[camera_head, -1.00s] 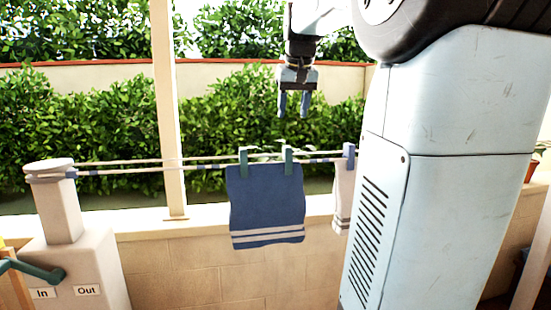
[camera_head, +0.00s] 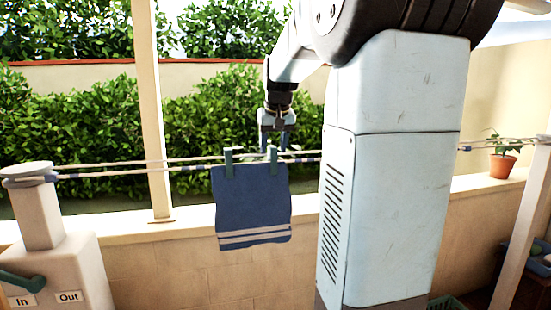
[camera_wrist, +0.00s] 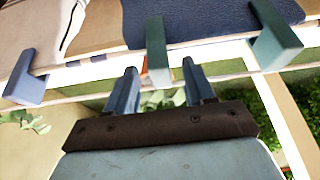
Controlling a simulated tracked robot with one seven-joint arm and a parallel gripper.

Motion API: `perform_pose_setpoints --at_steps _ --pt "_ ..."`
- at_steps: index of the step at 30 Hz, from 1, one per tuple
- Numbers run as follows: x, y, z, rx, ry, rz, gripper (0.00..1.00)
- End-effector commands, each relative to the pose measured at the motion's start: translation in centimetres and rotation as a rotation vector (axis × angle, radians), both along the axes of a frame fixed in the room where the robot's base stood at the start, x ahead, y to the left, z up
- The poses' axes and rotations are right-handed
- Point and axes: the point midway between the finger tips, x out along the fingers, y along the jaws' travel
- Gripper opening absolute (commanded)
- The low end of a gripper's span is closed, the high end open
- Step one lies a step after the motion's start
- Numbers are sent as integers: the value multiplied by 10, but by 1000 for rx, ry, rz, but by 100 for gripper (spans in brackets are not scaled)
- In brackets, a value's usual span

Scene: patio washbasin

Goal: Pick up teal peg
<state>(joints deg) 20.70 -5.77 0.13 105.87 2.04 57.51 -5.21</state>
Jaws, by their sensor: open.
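Two teal pegs clip a blue towel with pale stripes (camera_head: 250,205) to the line. The left one is the teal peg (camera_head: 228,163); the other teal peg (camera_head: 273,161) is to its right. My gripper (camera_head: 275,150) is open and empty, pointing down just above and behind the line at the right-hand peg. In the wrist view, that peg (camera_wrist: 157,50) shows between my two fingertips (camera_wrist: 160,70), with its lower end framed by them. I cannot tell whether they touch. The further teal peg (camera_wrist: 278,42) is right of the fingers.
A blue peg (camera_wrist: 25,80) and pale cloth (camera_wrist: 45,30) are left in the wrist view. The line runs from a post (camera_head: 37,215) to the right. A box with In and Out labels (camera_head: 60,270), a low wall (camera_head: 160,260) and a potted plant (camera_head: 502,165) stand nearby.

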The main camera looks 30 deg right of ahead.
Motion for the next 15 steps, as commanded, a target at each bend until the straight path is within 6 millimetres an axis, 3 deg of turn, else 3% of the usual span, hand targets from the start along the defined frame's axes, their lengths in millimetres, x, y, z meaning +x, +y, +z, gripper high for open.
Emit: perform_pose_setpoints --at_steps 4,12,15 --pt "5 -2 -13 0 0 0 53" --pt "6 -2 -16 0 -1 0 53" --pt "6 -2 -16 0 -1 0 46"
